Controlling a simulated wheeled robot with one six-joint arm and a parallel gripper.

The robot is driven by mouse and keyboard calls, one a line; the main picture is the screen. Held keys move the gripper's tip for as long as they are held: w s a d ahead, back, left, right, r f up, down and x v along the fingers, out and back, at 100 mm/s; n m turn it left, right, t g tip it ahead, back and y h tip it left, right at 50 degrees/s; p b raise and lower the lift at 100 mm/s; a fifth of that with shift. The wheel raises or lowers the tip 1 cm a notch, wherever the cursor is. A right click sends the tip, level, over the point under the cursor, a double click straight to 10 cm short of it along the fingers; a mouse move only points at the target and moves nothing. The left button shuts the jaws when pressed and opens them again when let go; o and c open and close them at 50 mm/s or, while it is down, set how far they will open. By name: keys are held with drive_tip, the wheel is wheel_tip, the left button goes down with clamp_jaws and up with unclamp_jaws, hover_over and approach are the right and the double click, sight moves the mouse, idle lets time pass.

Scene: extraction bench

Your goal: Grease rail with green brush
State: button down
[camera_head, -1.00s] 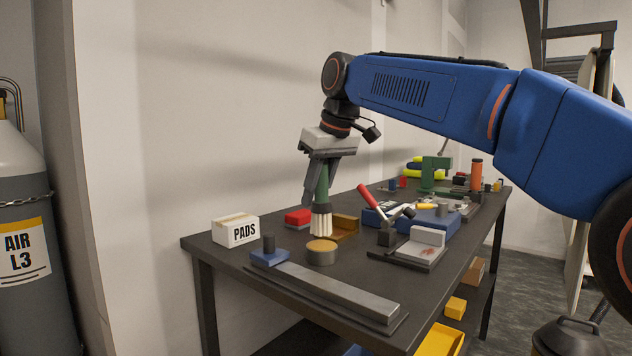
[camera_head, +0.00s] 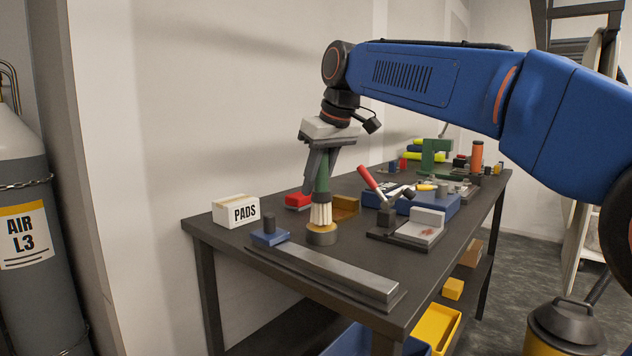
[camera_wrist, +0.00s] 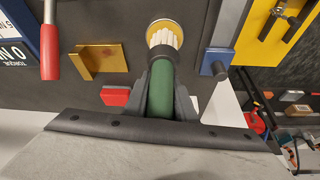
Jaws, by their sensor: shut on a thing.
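The green brush (camera_head: 322,186) is upright in my gripper (camera_head: 321,170), bristles down. My gripper is shut on its green handle, which also shows in the wrist view (camera_wrist: 161,90). The pale bristles (camera_head: 320,214) are at the tan surface of a round grease tin (camera_head: 322,236), and seem to touch or dip into it. The tin also shows in the wrist view (camera_wrist: 165,27). The grey metal rail (camera_head: 335,269) lies along the bench's front edge, in front of the tin, with a blue block (camera_head: 270,239) at its left end.
A white PADS box (camera_head: 236,211) stands at the bench's left. A red block (camera_head: 298,200) and a brass angle piece (camera_head: 346,206) are behind the brush. A red-handled clamp (camera_head: 372,183) stands to the right. The space above the rail is clear.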

drive_tip(key=shift+f, duration=0.5)
idle(1.5)
drive_tip(key=shift+r, duration=0.1)
drive_tip(key=shift+r, duration=3.45)
